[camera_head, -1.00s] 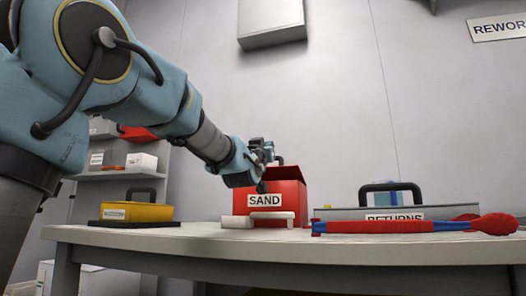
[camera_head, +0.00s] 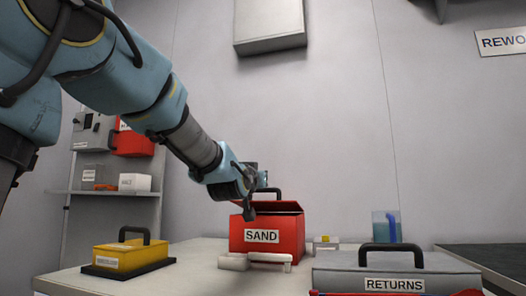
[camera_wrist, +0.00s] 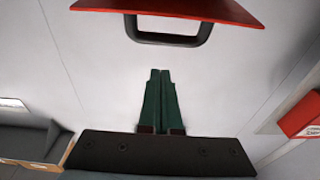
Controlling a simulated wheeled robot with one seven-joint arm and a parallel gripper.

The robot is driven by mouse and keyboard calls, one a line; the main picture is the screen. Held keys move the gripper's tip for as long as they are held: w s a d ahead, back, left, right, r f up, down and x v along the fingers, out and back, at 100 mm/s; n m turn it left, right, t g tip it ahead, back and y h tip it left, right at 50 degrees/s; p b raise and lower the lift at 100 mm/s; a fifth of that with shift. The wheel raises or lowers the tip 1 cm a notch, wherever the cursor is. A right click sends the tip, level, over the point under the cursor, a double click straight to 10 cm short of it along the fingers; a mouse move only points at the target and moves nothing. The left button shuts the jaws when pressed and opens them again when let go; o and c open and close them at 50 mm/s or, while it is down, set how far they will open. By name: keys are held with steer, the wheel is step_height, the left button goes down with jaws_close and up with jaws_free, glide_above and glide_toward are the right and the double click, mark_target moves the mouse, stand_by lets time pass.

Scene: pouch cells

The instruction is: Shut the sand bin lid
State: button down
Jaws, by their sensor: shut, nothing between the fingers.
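The red sand bin (camera_head: 292,236), with a white SAND label, stands upright on the table behind a white bar-shaped object. Its red lid (camera_wrist: 175,8) with a black handle (camera_wrist: 168,38) is at the top of the wrist view. In the head view the handle (camera_head: 270,191) shows above the bin, and a dark gap shows under the lid's front edge. How far the lid is open I cannot tell. My gripper (camera_head: 249,211) is at the bin's upper left. In the wrist view its green fingers (camera_wrist: 160,72) are together and empty, apart from the handle.
A grey RETURNS case (camera_head: 340,262) lies at the front right. A yellow case (camera_head: 130,257) sits on a black mat at the left. The white bar (camera_head: 255,261) lies before the bin. A blue-filled clear container (camera_head: 385,227) stands behind the RETURNS case.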

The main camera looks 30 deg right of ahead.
step_height(320, 180, up, 12)
steer(key=s+a+g+y+p, duration=0.2)
steer(key=g+y+p, duration=0.55)
steer(key=p, duration=2.45)
steer(key=shift+h, duration=0.35)
steer(key=w+d+f, duration=0.1)
steer(key=f, duration=0.2)
steer(key=w+d+f, duration=0.1)
steer(key=w+f, duration=0.1)
steer(key=f, duration=0.2)
steer(key=w+d+f, duration=0.2)
steer(key=f, duration=0.1)
steer(key=shift+d+f+p, duration=0.1)
steer(key=shift+f+p, duration=0.15)
steer(key=shift+p, duration=0.15)
steer(key=shift+f, duration=0.5)
steer(key=shift+f, duration=0.1)
steer(key=f+b, duration=0.1)
steer(key=s+a+f+b, duration=0.1)
steer(key=b, duration=0.1)
steer(key=f+b, duration=0.1)
steer(key=f, duration=0.1)
steer(key=shift+s+a, duration=0.2)
steer(key=shift+s, duration=0.05)
